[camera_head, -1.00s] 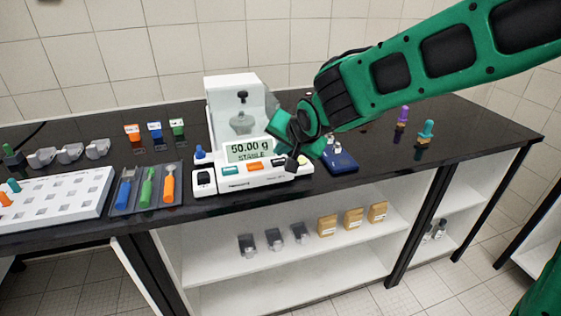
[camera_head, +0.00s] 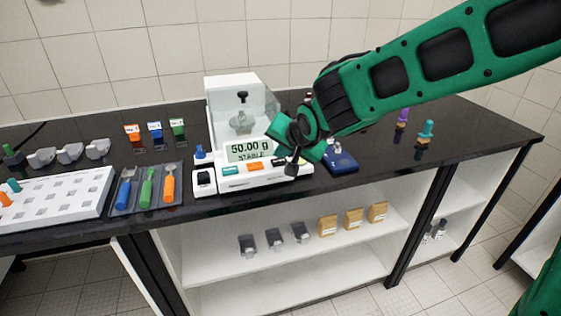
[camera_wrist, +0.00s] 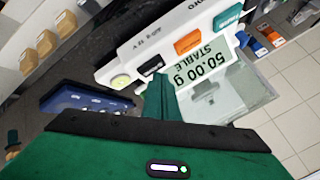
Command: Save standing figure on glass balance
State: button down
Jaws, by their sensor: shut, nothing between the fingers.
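The glass balance (camera_head: 222,92) stands on the dark bench with a clear chamber, and a metal weight (camera_head: 241,122) is inside it. Its display (camera_head: 249,151) reads 50.00 g STABLE. The front panel has a teal key (camera_head: 230,170), an orange key (camera_head: 255,166) and a dark key; in the wrist view the dark key (camera_wrist: 151,64) and a pale round button (camera_wrist: 120,82) show too. My gripper (camera_head: 291,169) is shut and empty at the right part of the front panel. In the wrist view its fingers (camera_wrist: 158,88) lie close to the dark key; contact cannot be told.
A blue device (camera_head: 341,160) sits right of the balance, close to my gripper. A tray with coloured tools (camera_head: 147,187) and a white rack (camera_head: 75,190) are left. Purple and teal pieces (camera_head: 426,130) stand at the right.

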aim_at(281, 163)
jog(key=shift+f, duration=0.5)
dwell(0.6)
dwell(0.3)
jog(key=shift+r, duration=0.9)
jog(key=shift+r, duration=2.5)
